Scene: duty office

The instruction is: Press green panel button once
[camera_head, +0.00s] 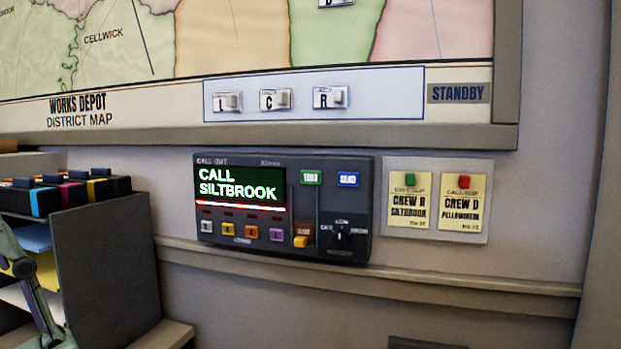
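A dark call-out panel (375,215) is fixed to the wall in the middle of the view. Its green button (311,177) sits in the upper part, right of the screen (238,190), and carries a short white label that seems to read TAKE. A blue button (348,179) labelled SEND is just to its right. The screen reads CALL SILTBROOK in white letters above a red line. Nothing covers the green button.
Below the screen is a row of several coloured buttons, with a slider (300,241) and a knob (343,235) to the right. Two yellow slips (410,207) hang right of the panel. A grey holder (105,260) stands left. A ledge (480,291) runs below.

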